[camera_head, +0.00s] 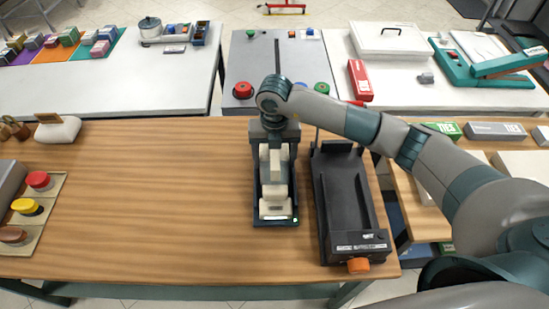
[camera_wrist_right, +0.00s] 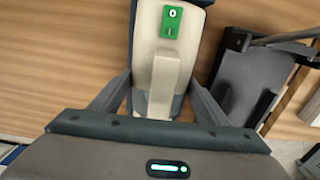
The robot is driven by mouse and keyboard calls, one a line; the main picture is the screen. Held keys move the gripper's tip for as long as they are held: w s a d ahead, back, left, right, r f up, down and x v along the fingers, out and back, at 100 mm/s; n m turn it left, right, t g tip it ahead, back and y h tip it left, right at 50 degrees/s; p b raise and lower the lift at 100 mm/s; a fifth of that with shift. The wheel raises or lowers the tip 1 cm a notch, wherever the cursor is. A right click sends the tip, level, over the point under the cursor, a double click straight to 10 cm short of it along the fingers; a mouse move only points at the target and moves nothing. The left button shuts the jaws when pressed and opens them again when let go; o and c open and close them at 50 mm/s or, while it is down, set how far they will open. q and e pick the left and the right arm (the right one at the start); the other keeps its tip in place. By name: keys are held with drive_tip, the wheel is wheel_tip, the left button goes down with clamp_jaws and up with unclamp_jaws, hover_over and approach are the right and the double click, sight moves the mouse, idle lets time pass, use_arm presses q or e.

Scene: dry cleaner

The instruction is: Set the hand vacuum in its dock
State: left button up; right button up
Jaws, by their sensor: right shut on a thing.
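The hand vacuum (camera_head: 275,190) is cream with dark parts. It lies between dark sides under my right wrist, left of the dock. In the right wrist view the cream vacuum body (camera_wrist_right: 148,30) has a green switch plate. My right gripper (camera_head: 274,150) is shut on it; the fingers (camera_wrist_right: 160,95) are on either side of its cream handle. I cannot tell whether the vacuum touches the table. The dock (camera_head: 352,195) is a dark tray with side rails and an orange knob, empty; part of it shows in the right wrist view (camera_wrist_right: 245,75). My left gripper is out of view.
The wooden table (camera_head: 150,190) is clear left of the vacuum. Red, yellow and brown knobs (camera_head: 38,180) and a cream object (camera_head: 58,129) sit at its left. A thin upright post stands at the dock's far end. The table's right edge is close beside the dock.

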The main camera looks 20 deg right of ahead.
idle(0.3)
drive_tip(key=o, duration=1.4)
wheel_tip(320, 180, up, 18)
drive_tip(key=b, duration=0.4)
drive_tip(key=shift+f, duration=0.25)
